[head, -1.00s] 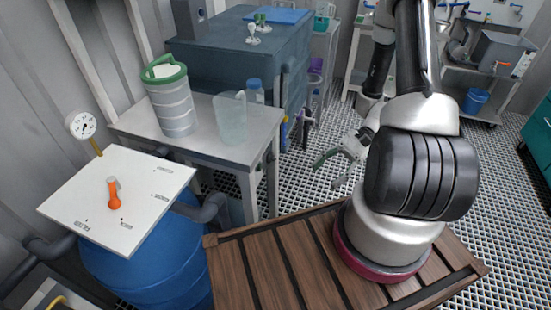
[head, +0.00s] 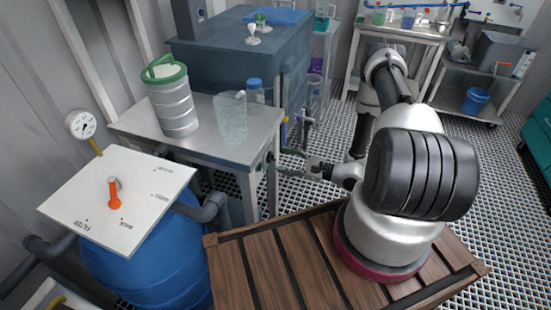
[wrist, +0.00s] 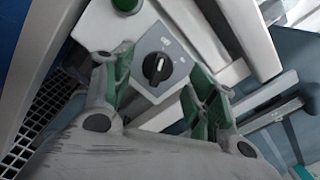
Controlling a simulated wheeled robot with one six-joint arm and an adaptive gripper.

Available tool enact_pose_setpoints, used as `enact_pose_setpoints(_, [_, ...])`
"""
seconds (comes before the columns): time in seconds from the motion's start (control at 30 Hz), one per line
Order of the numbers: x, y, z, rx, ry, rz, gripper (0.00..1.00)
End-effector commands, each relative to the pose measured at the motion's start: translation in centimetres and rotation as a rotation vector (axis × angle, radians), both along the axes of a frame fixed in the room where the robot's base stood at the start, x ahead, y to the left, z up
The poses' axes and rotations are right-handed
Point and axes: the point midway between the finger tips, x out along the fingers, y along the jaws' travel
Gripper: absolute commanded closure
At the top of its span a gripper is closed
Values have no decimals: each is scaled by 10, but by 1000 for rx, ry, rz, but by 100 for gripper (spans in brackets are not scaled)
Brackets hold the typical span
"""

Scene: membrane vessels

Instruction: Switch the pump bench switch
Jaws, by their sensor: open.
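The switch (wrist: 157,68) is a black rotary knob on a light grey square plate, on a pale box with a green button (wrist: 124,4) above it. In the wrist view the knob lies between and beyond the green-padded fingers of my gripper (wrist: 156,85). My gripper is open and empty; I see no contact with the knob. In the head view my gripper (head: 286,163) reaches left to the right side of the grey bench (head: 190,132). The switch face is too small to make out there.
A clear jug (head: 232,118) and a green-lidded canister (head: 172,100) stand on the bench. A blue barrel (head: 150,265) with a white panel and orange valve handle (head: 114,195) stands at left. A blue-grey tank (head: 235,62) is behind. Grating floor is open at right.

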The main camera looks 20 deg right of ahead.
Motion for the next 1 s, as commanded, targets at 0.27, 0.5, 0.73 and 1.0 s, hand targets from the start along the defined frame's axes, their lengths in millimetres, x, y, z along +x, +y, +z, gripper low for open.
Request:
enact_pose_setpoints(0.27, [23, 29, 0, 1, 0, 3, 43])
enact_pose_setpoints(0.5, [26, 33, 0, 1, 1, 1, 43])
enact_pose_setpoints(0.73, [26, 33, 0, 2, 1, 1, 68])
enact_pose_setpoints(1.0, [25, 33, 0, 4, 6, 2, 83])
